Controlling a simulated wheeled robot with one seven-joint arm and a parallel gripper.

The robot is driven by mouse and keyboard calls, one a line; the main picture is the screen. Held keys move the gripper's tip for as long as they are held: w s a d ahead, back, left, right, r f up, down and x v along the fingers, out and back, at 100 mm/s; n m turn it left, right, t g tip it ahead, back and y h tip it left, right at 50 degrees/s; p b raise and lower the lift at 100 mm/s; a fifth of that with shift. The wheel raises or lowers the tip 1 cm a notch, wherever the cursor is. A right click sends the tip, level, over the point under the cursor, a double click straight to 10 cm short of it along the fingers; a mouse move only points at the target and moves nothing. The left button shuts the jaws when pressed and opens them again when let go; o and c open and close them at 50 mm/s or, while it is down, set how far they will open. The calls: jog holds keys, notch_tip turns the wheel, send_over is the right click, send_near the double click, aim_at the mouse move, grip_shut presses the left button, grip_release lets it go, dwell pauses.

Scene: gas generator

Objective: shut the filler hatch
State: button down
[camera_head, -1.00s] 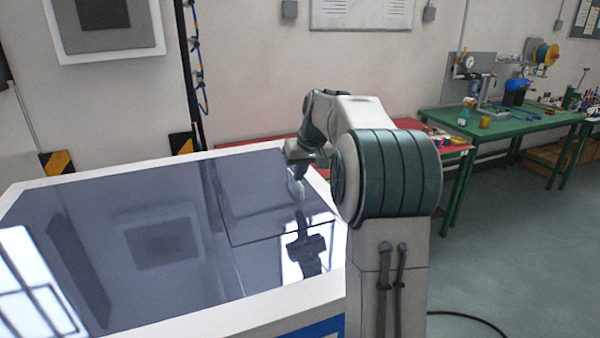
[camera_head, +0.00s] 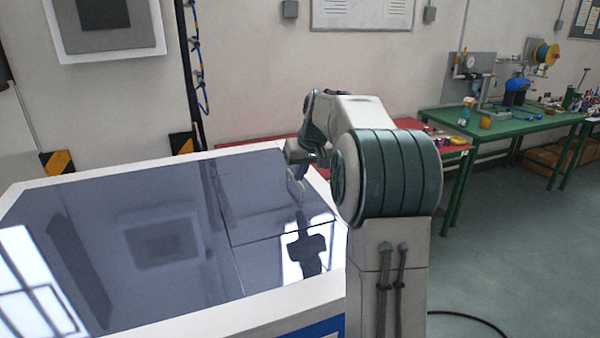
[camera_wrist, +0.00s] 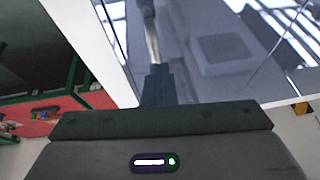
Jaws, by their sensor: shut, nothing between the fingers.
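The filler hatch appears to be the dark glossy panel (camera_head: 252,200) at the right of the generator's top (camera_head: 110,225), outlined by thin seams. It looks flat and about level with the surface around it, though a small gap cannot be ruled out. My gripper (camera_head: 298,188) is over the panel's right part, pointing down, its tips close to or on the glass; contact cannot be told. In the wrist view the shut, empty fingers (camera_wrist: 158,84) point at the glossy surface, with a pale streak, likely their reflection, beyond them.
A white rim (camera_head: 250,309) edges the generator's top. A red table (camera_head: 255,140) stands behind it, and a green workbench (camera_head: 500,127) with tools is at the back right.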

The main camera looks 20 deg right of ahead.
jog(key=c, duration=1.5)
grip_release()
jog(key=b+v, duration=0.1)
jog(key=v, duration=1.3)
jog(key=shift+s+f, duration=0.1)
